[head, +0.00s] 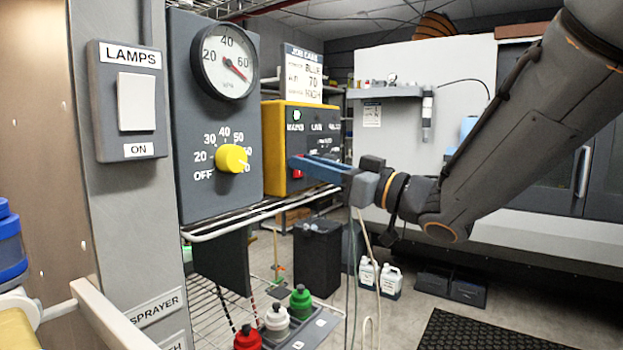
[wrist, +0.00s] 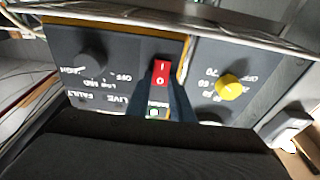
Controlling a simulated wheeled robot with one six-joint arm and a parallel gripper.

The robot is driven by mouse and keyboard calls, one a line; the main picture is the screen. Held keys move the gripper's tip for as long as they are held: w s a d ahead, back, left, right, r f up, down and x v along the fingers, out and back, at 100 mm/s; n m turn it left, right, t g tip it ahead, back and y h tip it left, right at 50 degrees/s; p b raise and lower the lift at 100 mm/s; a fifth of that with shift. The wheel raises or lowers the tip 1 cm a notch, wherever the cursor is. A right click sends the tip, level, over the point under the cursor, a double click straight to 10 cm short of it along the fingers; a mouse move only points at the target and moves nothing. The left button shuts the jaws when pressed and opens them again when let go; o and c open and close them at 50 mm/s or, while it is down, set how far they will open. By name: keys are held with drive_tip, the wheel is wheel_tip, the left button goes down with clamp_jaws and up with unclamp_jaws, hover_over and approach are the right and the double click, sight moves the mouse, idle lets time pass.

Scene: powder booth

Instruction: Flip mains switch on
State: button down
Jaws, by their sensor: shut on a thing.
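The mains switch is a red rocker (head: 297,174) on the front of a yellow-edged dark control box (head: 272,150). In the wrist view, which is upside down, the red rocker (wrist: 162,72) shows its I and O marks. My gripper (head: 303,164) reaches the box from the right, with its blue fingers at the switch. In the wrist view, my gripper's fingers (wrist: 164,92) lie on both sides of the rocker, shut on it. A small pale green lamp (head: 297,115) sits above the MAINS label. Which way the rocker is tilted is hard to tell.
A grey panel with a gauge (head: 224,61) and a yellow knob (head: 232,159) stands left of the box. A LAMPS switch (head: 136,102) is further left. A wire rack (head: 250,215) runs below, with bottles (head: 300,299) under it.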

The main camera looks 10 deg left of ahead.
drive_tip(key=shift+f+y+b, duration=0.1)
drive_tip(key=shift+y+b, duration=0.2)
drive_tip(key=shift+b, duration=0.35)
drive_tip(key=c, duration=1.6)
unclamp_jaws()
drive_tip(key=shift+o, duration=0.2)
drive_tip(key=b+v, duration=0.2)
drive_tip(key=v, duration=0.6)
drive_tip(key=shift+s+a, duration=0.1)
